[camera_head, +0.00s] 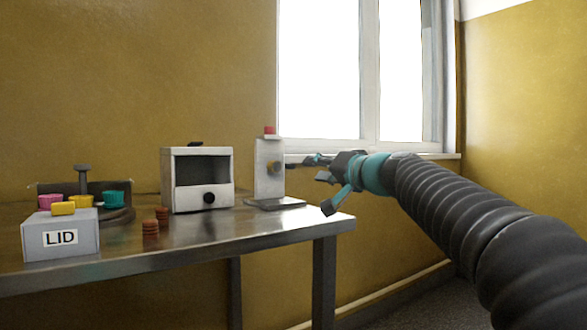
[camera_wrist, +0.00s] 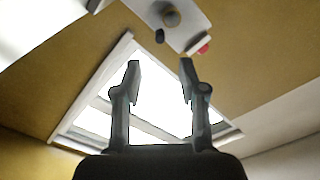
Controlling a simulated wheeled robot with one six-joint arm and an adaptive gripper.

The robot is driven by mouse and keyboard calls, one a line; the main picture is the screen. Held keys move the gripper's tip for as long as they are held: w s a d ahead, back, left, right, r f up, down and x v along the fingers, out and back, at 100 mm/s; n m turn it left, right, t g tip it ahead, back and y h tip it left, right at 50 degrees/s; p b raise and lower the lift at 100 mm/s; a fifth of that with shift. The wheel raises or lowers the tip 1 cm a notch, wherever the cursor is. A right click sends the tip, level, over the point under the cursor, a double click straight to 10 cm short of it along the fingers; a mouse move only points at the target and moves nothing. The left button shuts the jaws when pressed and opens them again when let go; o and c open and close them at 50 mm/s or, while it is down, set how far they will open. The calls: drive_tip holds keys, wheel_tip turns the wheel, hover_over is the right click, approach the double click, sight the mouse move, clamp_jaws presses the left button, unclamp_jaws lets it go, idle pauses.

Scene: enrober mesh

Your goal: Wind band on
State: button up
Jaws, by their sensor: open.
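A white upright stand (camera_head: 263,180) with a red button (camera_head: 269,130) on top is on the table's right end. A brownish round knob (camera_head: 275,168) is on its face. In the wrist view the stand (camera_wrist: 192,32) is beyond my fingertips, with the knob (camera_wrist: 171,18), the red button (camera_wrist: 203,48) and a small dark piece (camera_wrist: 159,36). My gripper (camera_head: 318,169) is open, to the right of the stand at about knob height; the wrist view shows nothing between its fingers (camera_wrist: 160,66). I cannot make out a band by name.
The metal table (camera_head: 250,224) also holds a white box with a dark window (camera_head: 203,196), a grey box marked LID (camera_head: 33,245) with a yellow block (camera_head: 63,208), coloured cups (camera_head: 113,199) and stacked reddish discs (camera_head: 150,229). A window (camera_head: 318,70) is behind. The table's front right is clear.

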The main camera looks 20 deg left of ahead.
sight(293, 167)
drive_tip(key=p+x, duration=0.1)
drive_tip(key=x, duration=0.7)
drive_tip(key=shift+w+a+r, duration=0.1)
drive_tip(key=shift+w+a, duration=0.05)
drive_tip(key=shift+a, duration=0.05)
drive_tip(key=shift+p+x, duration=0.35)
drive_tip(key=shift+x, duration=0.45)
clamp_jaws()
